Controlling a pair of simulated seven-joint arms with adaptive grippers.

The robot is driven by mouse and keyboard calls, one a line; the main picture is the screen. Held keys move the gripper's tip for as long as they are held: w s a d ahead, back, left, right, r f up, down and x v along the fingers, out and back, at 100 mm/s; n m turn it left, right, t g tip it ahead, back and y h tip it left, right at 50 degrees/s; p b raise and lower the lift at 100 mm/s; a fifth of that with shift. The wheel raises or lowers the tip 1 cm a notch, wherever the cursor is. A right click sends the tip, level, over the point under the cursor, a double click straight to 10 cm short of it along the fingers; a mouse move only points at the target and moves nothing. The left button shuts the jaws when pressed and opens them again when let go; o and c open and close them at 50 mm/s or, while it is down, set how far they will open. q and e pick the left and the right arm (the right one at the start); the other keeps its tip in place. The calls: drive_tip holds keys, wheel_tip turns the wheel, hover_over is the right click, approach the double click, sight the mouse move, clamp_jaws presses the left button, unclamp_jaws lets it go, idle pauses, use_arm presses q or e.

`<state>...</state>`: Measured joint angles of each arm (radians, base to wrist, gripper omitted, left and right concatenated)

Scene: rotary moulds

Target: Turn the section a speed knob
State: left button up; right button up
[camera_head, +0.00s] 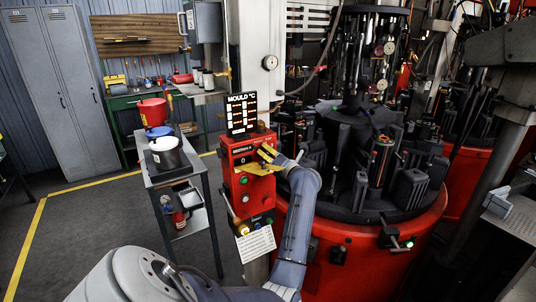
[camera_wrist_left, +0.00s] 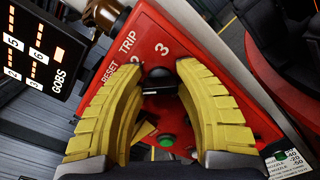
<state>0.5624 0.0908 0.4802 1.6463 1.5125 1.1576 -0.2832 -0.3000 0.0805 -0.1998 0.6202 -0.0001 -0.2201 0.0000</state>
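The red control box (camera_head: 238,190) stands in the middle of the head view, in front of the round moulding machine. My left gripper (camera_head: 265,153) is at its upper face, with yellow fingers towards the panel. In the left wrist view the left gripper (camera_wrist_left: 161,76) is open, its two fingertips on either side of a dark knob (camera_wrist_left: 161,83). The numbers 2 and 3 are printed around this knob on the red panel (camera_wrist_left: 190,42). Whether the fingertips touch the knob cannot be told. The fingers hide part of the panel. My right gripper is in neither view.
A green button (camera_wrist_left: 167,140) sits below the knob, between the fingers. A MOULD °C display (camera_head: 241,114) stands on top of the box. A grey cart (camera_head: 165,178) with pots is at the left. The black-and-red machine (camera_head: 350,240) is close at the right.

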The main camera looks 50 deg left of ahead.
use_arm(q)
clamp_jaws()
drive_tip(key=shift+r, duration=0.15)
idle(0.5)
